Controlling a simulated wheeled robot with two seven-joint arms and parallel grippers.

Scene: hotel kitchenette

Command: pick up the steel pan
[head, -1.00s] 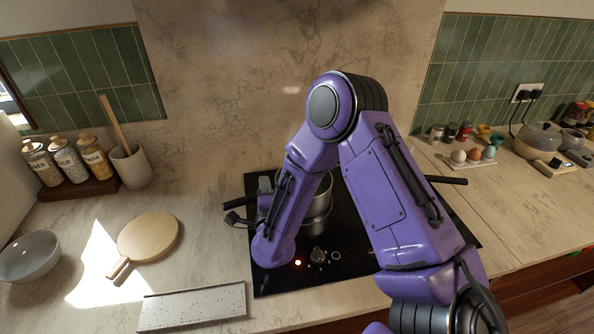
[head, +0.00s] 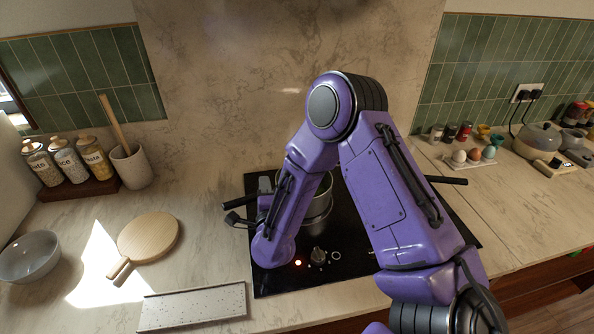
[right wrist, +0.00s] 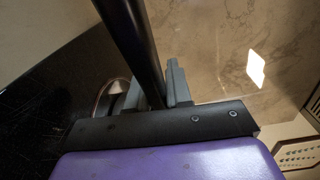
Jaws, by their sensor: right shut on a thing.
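The steel pan (head: 318,222) is on or just above the black cooktop, partly hidden behind my right arm; I cannot tell whether its base touches. Something greenish shows inside its rim. My right gripper (head: 264,195) is at the pan's left side, mostly hidden by my purple forearm. In the right wrist view, its fingers (right wrist: 155,88) are shut on a long black handle (right wrist: 128,40), which runs up between them. The handle's end (head: 238,203) shows left of the gripper in the head view. My left gripper is not in view.
Another black handle (head: 447,180) sticks out at the right of the cooktop (head: 272,283). A round wooden board (head: 150,236), a grey bowl (head: 29,257) and a speckled slab (head: 194,307) lie left. Jars (head: 72,165) stand behind. Eggs (head: 474,155) and a lidded pot (head: 538,141) are right.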

